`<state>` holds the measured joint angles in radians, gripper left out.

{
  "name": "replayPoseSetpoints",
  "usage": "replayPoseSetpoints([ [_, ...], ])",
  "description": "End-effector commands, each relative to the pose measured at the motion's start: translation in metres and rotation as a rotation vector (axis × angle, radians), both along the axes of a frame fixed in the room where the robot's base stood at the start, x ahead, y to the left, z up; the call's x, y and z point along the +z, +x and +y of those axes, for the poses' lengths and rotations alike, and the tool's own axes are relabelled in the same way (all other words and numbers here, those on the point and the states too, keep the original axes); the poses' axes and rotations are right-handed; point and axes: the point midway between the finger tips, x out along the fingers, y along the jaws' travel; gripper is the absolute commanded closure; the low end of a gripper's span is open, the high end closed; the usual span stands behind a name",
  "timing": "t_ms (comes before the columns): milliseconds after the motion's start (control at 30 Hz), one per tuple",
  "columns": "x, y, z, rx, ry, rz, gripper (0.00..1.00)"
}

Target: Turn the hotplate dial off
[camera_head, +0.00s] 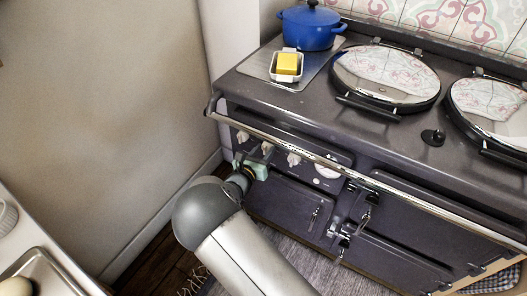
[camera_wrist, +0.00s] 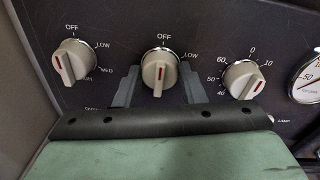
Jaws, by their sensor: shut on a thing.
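The hotplate dial, which I take to be the middle cream knob (camera_wrist: 159,74), sits on the dark front panel of the range, with OFF printed above it and LOW to its upper right. In the head view my gripper (camera_head: 255,169) is at the range's front panel, beside the row of knobs.
A left knob (camera_wrist: 74,63) marked OFF, LOW and MED and a timer knob (camera_wrist: 243,80) flank the middle one closely. A chrome rail (camera_head: 290,140) runs above the panel. A blue pot (camera_head: 310,29) and a butter dish (camera_head: 287,66) stand on top.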

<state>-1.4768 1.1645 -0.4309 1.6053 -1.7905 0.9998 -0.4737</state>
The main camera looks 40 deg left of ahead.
Motion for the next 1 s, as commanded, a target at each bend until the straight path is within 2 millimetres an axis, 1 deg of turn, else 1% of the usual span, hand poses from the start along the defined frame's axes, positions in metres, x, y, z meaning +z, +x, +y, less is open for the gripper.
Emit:
replayPoseSetpoints([
  [33,-0.001,-0.001,0.000,0.001,0.000,0.001,0.58],
  [100,-0.001,-0.001,0.000,0.001,0.000,0.001,0.42],
  [367,0.000,-0.001,0.000,0.001,0.000,0.000,0.42],
  [467,0.000,-0.005,0.000,0.001,0.001,0.001,0.42],
  [533,0.001,-0.013,-0.001,0.002,0.001,0.001,0.42],
  [667,0.002,-0.038,-0.003,0.004,0.001,0.002,0.42],
  [1000,0.009,-0.120,-0.014,0.004,0.000,0.002,0.42],
])
